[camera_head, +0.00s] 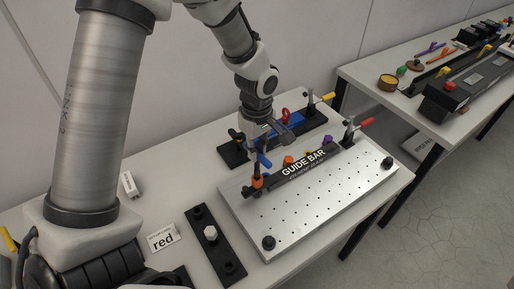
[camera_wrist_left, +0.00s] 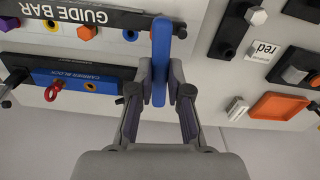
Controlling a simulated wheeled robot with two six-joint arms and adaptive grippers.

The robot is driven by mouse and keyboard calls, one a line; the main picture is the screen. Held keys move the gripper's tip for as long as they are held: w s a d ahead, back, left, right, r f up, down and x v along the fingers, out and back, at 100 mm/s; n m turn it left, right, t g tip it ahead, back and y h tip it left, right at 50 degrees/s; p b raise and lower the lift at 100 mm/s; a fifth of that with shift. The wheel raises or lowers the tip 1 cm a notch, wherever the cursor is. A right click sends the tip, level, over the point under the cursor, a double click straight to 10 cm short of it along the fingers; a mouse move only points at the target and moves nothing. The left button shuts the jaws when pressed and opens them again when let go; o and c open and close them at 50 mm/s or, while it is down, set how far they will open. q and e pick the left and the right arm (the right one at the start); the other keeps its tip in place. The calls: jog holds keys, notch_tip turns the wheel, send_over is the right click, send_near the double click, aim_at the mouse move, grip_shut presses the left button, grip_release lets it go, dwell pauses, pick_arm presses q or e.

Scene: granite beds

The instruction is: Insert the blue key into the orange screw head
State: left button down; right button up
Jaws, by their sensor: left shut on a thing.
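My left gripper (camera_head: 262,145) is above the left end of the guide bar, pointing down. It is shut on the blue key (camera_wrist_left: 161,60), which shows as a long blue bar between the fingertips in the left wrist view. In the head view the blue key (camera_head: 264,160) hangs below the fingers. An orange part (camera_head: 257,183) is just below it at the bar's left end. Another orange piece (camera_head: 288,160) sits behind the bar. I cannot tell for sure which is the screw head, or whether the key touches anything. My right gripper is not in view.
The guide bar (camera_head: 304,165) lies along the rear of a perforated metal plate (camera_head: 320,205). A blue carrier block (camera_wrist_left: 80,82) is behind it. A black strip with a white hex post (camera_head: 210,232) and a "red" card (camera_head: 163,240) are at front left. The plate's front is clear.

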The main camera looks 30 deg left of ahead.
pick_arm(q)
jog(key=shift+f+b, duration=0.95)
jog(key=shift+f, duration=0.5)
jog(key=c, duration=1)
grip_release()
jog(key=shift+c, duration=0.2)
jog(key=shift+r, duration=0.1)
notch_tip(320, 180, up, 5)
jog(key=p, duration=0.4)
jog(key=shift+r, duration=0.1)
notch_tip(320, 180, up, 12)
